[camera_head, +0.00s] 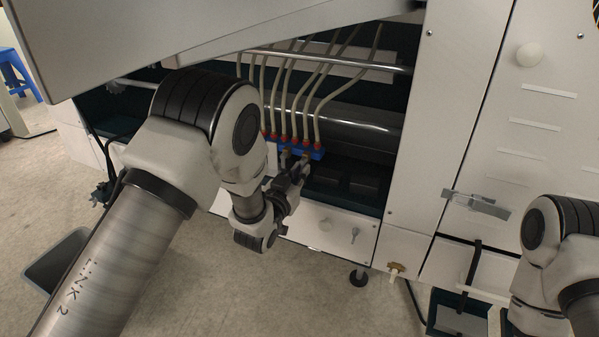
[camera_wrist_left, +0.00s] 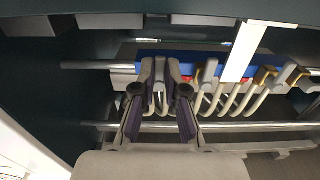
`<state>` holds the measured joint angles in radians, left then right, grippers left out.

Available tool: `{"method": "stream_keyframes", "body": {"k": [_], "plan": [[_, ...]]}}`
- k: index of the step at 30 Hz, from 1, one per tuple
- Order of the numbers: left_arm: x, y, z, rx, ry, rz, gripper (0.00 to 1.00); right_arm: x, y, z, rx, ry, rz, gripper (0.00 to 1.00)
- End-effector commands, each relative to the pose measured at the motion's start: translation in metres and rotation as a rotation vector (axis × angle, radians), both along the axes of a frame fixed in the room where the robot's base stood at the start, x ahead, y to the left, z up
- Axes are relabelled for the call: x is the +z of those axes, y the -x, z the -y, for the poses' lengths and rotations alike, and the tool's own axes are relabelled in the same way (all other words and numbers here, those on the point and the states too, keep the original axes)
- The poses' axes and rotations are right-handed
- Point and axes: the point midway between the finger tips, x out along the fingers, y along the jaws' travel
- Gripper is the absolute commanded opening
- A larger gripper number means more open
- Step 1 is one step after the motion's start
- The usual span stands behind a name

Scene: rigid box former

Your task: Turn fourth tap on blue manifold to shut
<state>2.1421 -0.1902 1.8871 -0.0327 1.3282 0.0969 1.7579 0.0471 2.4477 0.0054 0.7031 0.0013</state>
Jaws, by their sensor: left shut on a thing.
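The blue manifold (camera_head: 316,153) is inside the open machine bay, with red fittings and pale hoses rising from its top. It also shows as a blue bar in the left wrist view (camera_wrist_left: 190,57). Brass taps with grey handles sit along it, such as one to the right of the fingers (camera_wrist_left: 265,77). My left gripper (camera_head: 299,168) is at the manifold's front. In the left wrist view its fingers (camera_wrist_left: 160,78) are closed around a grey tap handle (camera_wrist_left: 160,70), which they mostly hide. I cannot tell this tap's place in the row. My right gripper is out of view.
A raised white cover (camera_head: 200,40) hangs over the bay. A metal rail (camera_head: 330,60) and a large roller (camera_head: 350,125) lie behind the manifold. A white upright strip (camera_wrist_left: 243,52) crosses the manifold in the left wrist view. A metal latch (camera_head: 478,203) sticks out at right.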

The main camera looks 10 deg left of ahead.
Motion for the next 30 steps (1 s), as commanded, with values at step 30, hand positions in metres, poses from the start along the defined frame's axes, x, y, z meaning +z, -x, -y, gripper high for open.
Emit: {"method": "stream_keyframes", "body": {"k": [30], "plan": [[0.006,-0.002,-0.012,-0.002,-0.747,0.141,0.0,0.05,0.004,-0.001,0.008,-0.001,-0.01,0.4]]}}
